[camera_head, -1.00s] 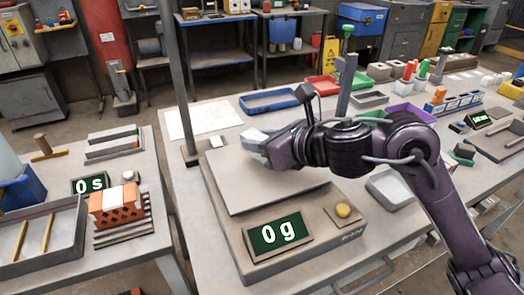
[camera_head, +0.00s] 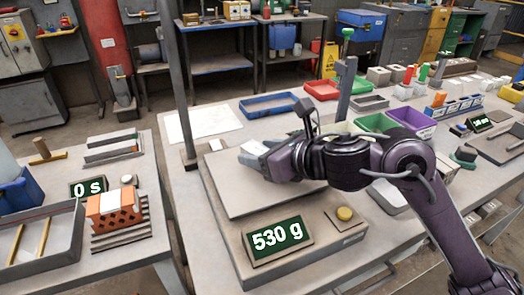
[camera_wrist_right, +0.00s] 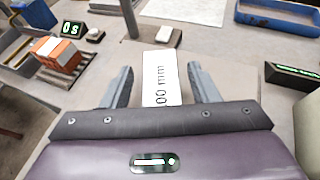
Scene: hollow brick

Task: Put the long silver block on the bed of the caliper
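A pale block printed "00 mm" (camera_wrist_right: 163,65) lies between the fingers of my right gripper (camera_wrist_right: 158,88) in the right wrist view, with a gap on each side. In the head view my right gripper (camera_head: 252,158) is low over the plate of the scale (camera_head: 225,190), whose display (camera_head: 278,237) reads 530 g. The block's far end is hard to make out there. A flat device with a small green display (camera_head: 480,122) at the far right may be the caliper; I cannot tell for sure. My left gripper is not in view.
An upright grey post (camera_head: 178,80) stands at the scale's back left. A side table at the left holds an orange brick (camera_head: 113,208).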

